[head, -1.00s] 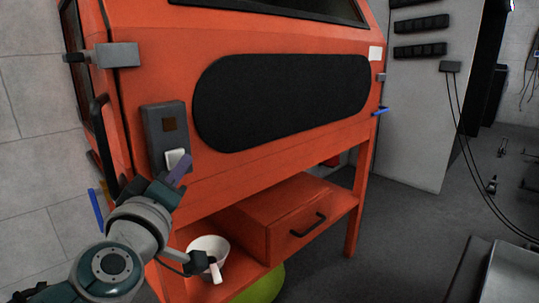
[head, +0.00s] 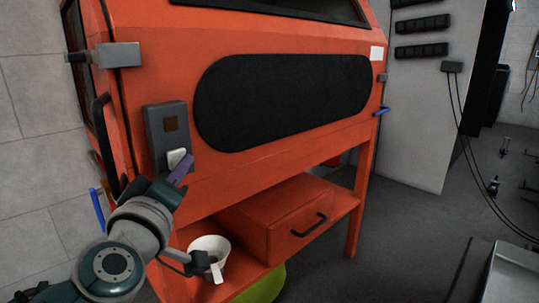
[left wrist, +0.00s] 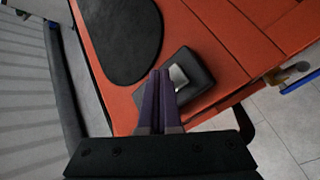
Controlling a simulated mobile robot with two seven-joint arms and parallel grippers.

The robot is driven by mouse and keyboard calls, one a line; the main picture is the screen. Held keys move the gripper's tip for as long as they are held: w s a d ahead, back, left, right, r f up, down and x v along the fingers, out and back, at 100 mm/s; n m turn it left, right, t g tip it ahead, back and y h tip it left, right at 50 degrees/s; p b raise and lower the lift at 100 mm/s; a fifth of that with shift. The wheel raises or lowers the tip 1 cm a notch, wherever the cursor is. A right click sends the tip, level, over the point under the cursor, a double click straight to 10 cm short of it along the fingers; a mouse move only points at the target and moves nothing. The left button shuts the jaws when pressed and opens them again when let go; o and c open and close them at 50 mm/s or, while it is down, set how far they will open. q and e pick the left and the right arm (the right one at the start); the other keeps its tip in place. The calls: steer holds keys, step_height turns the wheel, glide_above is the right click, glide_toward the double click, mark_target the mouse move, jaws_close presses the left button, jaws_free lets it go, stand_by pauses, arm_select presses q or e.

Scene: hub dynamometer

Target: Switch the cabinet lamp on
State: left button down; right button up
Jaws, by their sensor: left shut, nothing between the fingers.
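The orange cabinet (head: 250,165) carries a grey switch box (head: 154,135) on its front, left of the black oval panel. In the left wrist view the shut fingers (left wrist: 161,74) are beside the white rocker (left wrist: 179,76) on the dark box (left wrist: 197,72). I cannot tell whether they touch it or whether the lamp is lit. My right gripper is not in view.
A drawer with a dark handle (head: 308,226) and a white bowl (head: 207,243) are on the lower shelf. A grey hinge block (head: 118,55) and a dark side handle (head: 104,145) stick out at the cabinet's left. Open floor (head: 412,230) lies to the right.

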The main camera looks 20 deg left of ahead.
arm_select(q)
steer(key=shift+a, duration=0.15)
steer(key=shift+w+a, duration=0.2)
steer(key=shift+a, duration=0.1)
stand_by(0.3)
steer(key=shift+w+a, duration=0.1)
steer(key=shift+a, duration=0.1)
stand_by(0.6)
steer(key=shift+d, duration=0.1)
steer(key=shift+s+d, duration=0.3)
steer(key=shift+d, duration=0.25)
steer(key=s+d+p, duration=0.2)
steer(key=d, duration=0.3)
steer(key=shift+s+d, duration=0.15)
steer(key=shift+d, duration=0.15)
